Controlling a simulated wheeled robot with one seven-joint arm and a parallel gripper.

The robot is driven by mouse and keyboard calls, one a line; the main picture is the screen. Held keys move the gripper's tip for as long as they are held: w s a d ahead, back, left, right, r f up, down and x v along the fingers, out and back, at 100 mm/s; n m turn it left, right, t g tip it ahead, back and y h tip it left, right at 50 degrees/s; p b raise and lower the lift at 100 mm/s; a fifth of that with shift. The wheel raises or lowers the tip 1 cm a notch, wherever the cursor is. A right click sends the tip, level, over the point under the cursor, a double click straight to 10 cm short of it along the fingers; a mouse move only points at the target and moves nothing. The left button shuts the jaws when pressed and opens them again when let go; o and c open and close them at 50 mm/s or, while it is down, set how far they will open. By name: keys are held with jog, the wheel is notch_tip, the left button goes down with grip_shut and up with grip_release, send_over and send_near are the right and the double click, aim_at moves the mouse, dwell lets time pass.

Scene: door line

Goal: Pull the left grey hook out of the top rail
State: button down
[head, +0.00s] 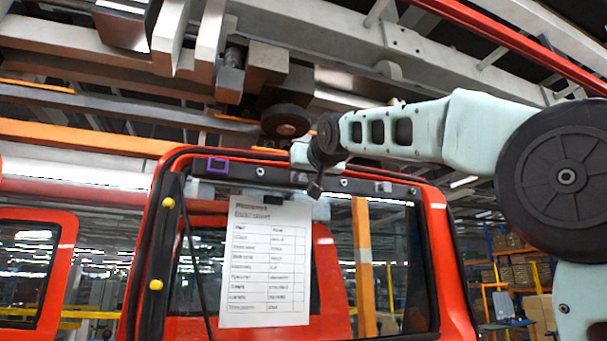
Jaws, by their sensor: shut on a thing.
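The black top rail (270,176) runs across the top of the red door frame, with round bolt heads along it. My arm reaches in from the right, and my gripper (314,180) is at the middle of this rail. It is small and dark in the picture and is shut on what appears to be the left grey hook, which is mostly hidden by the gripper. I cannot tell how far the hook sits in the rail. A purple square outline (217,166) marks a spot on the rail to the left of my gripper.
A white printed sheet (265,262) hangs below the rail in front of the glass. Yellow knobs (156,285) sit on the left door post. Another red door (60,225) stands at the left.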

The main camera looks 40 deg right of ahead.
dwell(0.4)
jog(key=shift+s+a, duration=0.1)
jog(key=shift+s, duration=0.15)
jog(key=shift+s+a+b, duration=0.1)
jog(key=shift+s+b, duration=0.15)
jog(key=shift+b, duration=0.05)
dwell(0.4)
jog(key=b+v, duration=0.2)
jog(key=v, duration=0.4)
dwell(0.6)
jog(key=s+a+f+b, duration=0.3)
jog(key=s+f+b, duration=0.8)
jog(key=b, duration=0.9)
jog(key=shift+s+f, duration=0.3)
jog(key=shift+f, duration=0.2)
jog(key=shift+a, duration=0.1)
